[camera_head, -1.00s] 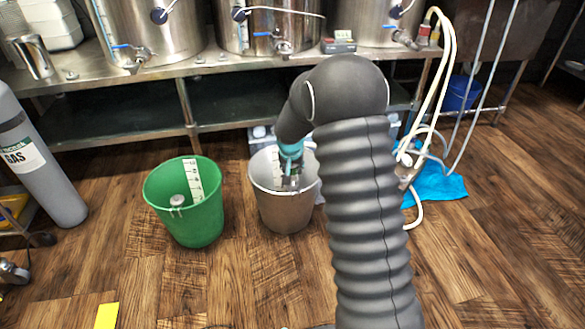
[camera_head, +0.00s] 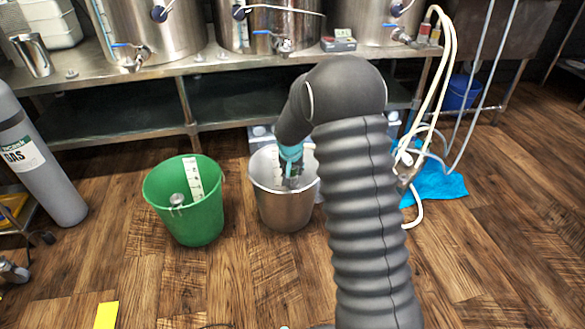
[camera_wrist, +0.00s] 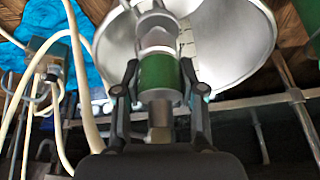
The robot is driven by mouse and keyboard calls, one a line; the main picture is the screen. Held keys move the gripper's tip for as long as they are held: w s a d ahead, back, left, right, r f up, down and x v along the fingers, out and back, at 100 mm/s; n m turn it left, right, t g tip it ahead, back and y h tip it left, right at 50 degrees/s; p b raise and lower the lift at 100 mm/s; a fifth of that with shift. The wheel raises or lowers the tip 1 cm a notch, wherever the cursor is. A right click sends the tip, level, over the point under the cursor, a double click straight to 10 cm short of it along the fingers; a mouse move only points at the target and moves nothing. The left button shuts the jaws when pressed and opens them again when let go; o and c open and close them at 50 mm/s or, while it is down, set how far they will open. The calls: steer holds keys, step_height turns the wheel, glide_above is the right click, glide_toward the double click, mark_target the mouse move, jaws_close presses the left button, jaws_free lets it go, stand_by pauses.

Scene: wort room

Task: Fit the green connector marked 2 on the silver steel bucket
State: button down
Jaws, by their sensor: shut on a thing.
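The silver steel bucket (camera_head: 285,212) stands upright on the wood floor, right of the green bucket; a pale graduated strip shows inside it. My gripper (camera_wrist: 160,68) is at the bucket's mouth, pointing down into it, with my arm covering part of the right side. In the wrist view its fingers are shut on a metal connector with a green band (camera_wrist: 160,76). The connector's far end is in front of the silver bucket's bright inner wall (camera_wrist: 235,50). I cannot read a number on it, nor tell whether it touches the bucket.
A steel bench (camera_head: 185,70) with kettles stands behind. White hoses (camera_head: 440,100) and a blue cloth (camera_head: 445,187) lie right. A gas cylinder (camera_head: 48,175) stands left. The front floor is mostly clear.

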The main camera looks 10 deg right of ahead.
steer(key=shift+f, duration=0.7)
steer(key=c, duration=0.6)
jaws_free()
steer(key=v, duration=1.2)
steer(key=s+n+g, duration=0.2)
steer(key=s+n, duration=0.1)
steer(key=s, duration=0.7)
steer(key=s+d+r+t+y+p, duration=0.1)
steer(key=s+r+t+p, duration=0.2)
steer(key=s+r+p, duration=0.7)
steer(key=s+r, duration=1.5)
steer(key=s, duration=0.1)
steer(key=shift+s, duration=0.3)
